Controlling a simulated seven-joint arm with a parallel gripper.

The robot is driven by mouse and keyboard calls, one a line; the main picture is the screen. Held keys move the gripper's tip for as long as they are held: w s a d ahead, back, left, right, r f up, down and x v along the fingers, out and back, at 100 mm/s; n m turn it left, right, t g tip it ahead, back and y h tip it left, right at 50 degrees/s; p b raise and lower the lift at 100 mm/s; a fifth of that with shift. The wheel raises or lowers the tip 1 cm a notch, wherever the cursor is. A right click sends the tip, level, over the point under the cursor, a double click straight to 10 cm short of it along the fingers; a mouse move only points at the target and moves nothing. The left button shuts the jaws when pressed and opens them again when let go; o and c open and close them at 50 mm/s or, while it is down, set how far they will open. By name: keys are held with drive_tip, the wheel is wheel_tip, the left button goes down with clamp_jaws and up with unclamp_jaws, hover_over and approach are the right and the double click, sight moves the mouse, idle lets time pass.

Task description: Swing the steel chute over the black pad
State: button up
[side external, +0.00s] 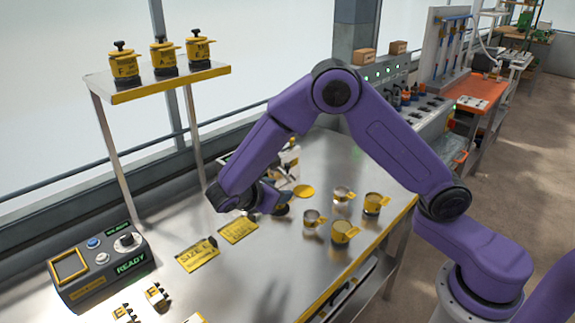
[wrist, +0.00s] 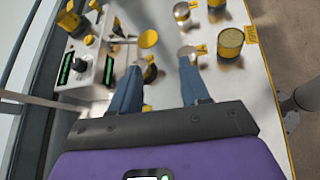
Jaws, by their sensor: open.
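A machine (wrist: 88,50) with a green-lit display stands left of my gripper in the wrist view; in the side view my arm mostly covers it. A short grey piece (wrist: 122,40), perhaps the steel chute, points from it toward a round yellow disc (wrist: 148,38). The disc also shows in the side view (side external: 303,191). A small dark round piece (side external: 282,210), perhaps the black pad, sits below my gripper; I cannot tell for sure. My gripper (wrist: 161,66) is open, its blue fingers apart and pointing down over the bench, with nothing clearly held between them.
Steel cups (side external: 312,218) and yellow cups (side external: 342,232) stand right of my gripper. Yellow size cards (side external: 197,254) and a control box (side external: 98,262) reading READY lie to the left. A raised shelf (side external: 160,82) with yellow-topped pots stands at the back left.

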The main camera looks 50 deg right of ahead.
sight(286, 166)
drive_tip(key=w+d+f+n+t+h, duration=0.25)
drive_tip(key=w+f+h, duration=0.25)
drive_tip(key=w+f, duration=0.3)
drive_tip(key=shift+n+g, duration=0.25)
drive_tip(key=shift+n, duration=0.1)
drive_tip(key=x, duration=0.5)
drive_tip(key=w+r+x, duration=0.1)
drive_tip(key=x, duration=1)
drive_tip(key=shift+w+d+r, duration=0.25)
drive_tip(key=shift+r, duration=0.05)
clamp_jaws()
